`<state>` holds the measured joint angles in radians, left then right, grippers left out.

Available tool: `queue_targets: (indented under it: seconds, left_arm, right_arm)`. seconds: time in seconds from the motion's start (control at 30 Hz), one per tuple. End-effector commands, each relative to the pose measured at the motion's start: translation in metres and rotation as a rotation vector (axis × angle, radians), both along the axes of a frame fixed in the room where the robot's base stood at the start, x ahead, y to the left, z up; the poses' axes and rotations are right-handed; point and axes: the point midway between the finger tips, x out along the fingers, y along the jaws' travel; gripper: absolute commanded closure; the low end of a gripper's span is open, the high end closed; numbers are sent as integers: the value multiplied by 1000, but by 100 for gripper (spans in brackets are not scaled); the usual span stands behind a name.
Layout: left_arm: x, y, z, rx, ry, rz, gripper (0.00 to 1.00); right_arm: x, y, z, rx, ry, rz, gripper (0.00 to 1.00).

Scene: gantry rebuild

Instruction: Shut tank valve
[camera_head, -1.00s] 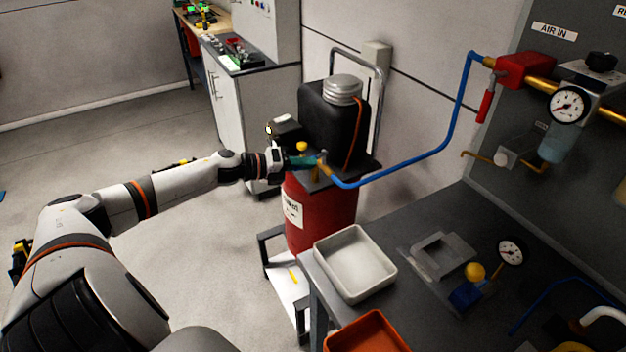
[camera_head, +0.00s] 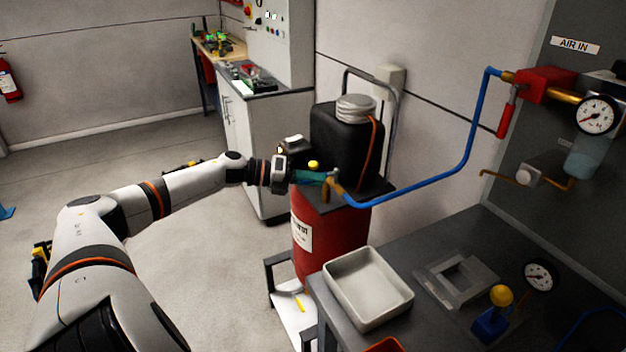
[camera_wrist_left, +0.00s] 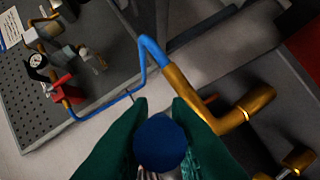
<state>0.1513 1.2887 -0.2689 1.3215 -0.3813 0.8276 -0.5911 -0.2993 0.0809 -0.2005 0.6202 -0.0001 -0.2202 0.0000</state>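The red tank (camera_head: 335,245) stands on a low stand beside the bench, with a brass fitting (camera_head: 333,187) at its top where a blue hose ends. My left gripper (camera_head: 318,178) reaches the tank top from the left. In the left wrist view its green fingers (camera_wrist_left: 159,104) lie on both sides of a round blue knob (camera_wrist_left: 161,142), which fills the gap and looks gripped. The brass fitting (camera_wrist_left: 205,105) and hose are just beyond the fingertips. The knob's stem is hidden. My right gripper is not in view.
A black container (camera_head: 345,142) with a silver lid stands behind the fitting. The blue hose (camera_head: 430,185) runs right to the red valve block (camera_head: 545,87) on the panel. A white tray (camera_head: 368,290) is on the bench's near corner. Floor on the left is clear.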

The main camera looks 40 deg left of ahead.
Motion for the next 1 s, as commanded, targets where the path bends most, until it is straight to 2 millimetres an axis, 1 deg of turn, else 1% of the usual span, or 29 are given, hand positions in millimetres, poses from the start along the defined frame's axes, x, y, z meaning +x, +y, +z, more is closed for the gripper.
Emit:
queue_targets:
  seconds: [0.3, 0.43, 0.7, 0.8, 1.0]
  left_arm:
    - [0, 0, 0, -1, 0, 1, 76]
    - [-3, 3, 0, 0, 1, 3, 76]
    - [-24, 19, 5, 2, 6, 1, 76]
    - [-32, 26, 8, 0, 7, 3, 76]
    - [-47, 38, 13, 0, 6, 2, 76]
  right_arm:
    - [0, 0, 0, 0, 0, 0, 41]
    - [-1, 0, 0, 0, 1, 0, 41]
    - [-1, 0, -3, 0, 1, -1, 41]
    - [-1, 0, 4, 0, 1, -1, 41]
    - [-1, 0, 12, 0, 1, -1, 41]
